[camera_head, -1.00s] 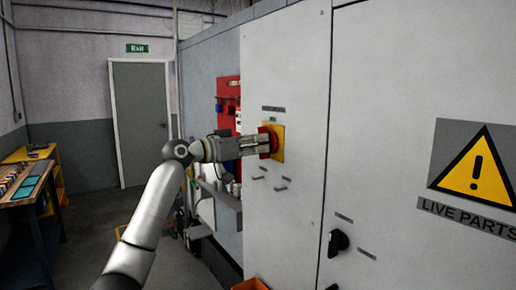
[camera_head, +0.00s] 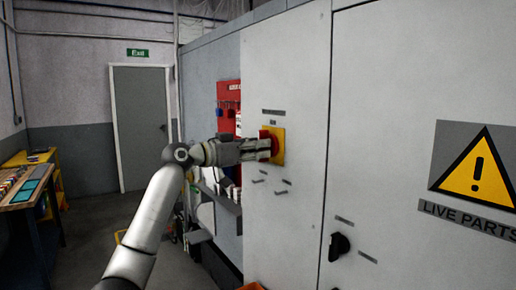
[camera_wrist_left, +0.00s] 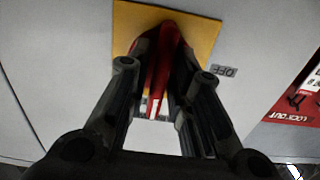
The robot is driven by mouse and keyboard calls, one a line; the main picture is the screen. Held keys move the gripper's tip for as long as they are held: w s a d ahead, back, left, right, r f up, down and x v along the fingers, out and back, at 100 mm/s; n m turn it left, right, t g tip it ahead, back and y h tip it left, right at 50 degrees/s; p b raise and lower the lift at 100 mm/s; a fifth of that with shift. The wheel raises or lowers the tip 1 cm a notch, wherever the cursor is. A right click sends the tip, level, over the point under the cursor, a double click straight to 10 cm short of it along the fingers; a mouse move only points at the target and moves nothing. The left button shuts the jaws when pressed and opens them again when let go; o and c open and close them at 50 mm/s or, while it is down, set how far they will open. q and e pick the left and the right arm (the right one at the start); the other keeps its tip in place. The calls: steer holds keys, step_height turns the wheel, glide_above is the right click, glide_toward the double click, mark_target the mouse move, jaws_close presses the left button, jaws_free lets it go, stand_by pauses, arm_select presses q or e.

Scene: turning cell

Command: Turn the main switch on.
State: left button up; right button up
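The main switch is a red rotary handle (camera_head: 266,135) on a yellow plate (camera_head: 280,146), fixed to the pale grey cabinet front. My left gripper (camera_head: 268,147) is at the switch, reaching in from the left. In the left wrist view the red handle (camera_wrist_left: 163,55) stands between the two dark fingers, which look closed against its sides. The yellow plate (camera_wrist_left: 207,32) shows behind it, with an upside-down OFF label (camera_wrist_left: 224,71) beside the plate. The fingers cover part of the handle. My right gripper is not in view.
A black rotary knob (camera_head: 339,246) sits lower on the right cabinet door, near a LIVE PARTS warning sign (camera_head: 478,172). A red lockout board (camera_head: 228,98) hangs beyond the switch. A workbench (camera_head: 25,190) stands at the far left. The floor between is mostly clear.

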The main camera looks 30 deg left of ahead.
arm_select(q)
steer(key=shift+o, duration=0.7)
steer(key=shift+r, duration=0.1)
steer(key=v, duration=1.2)
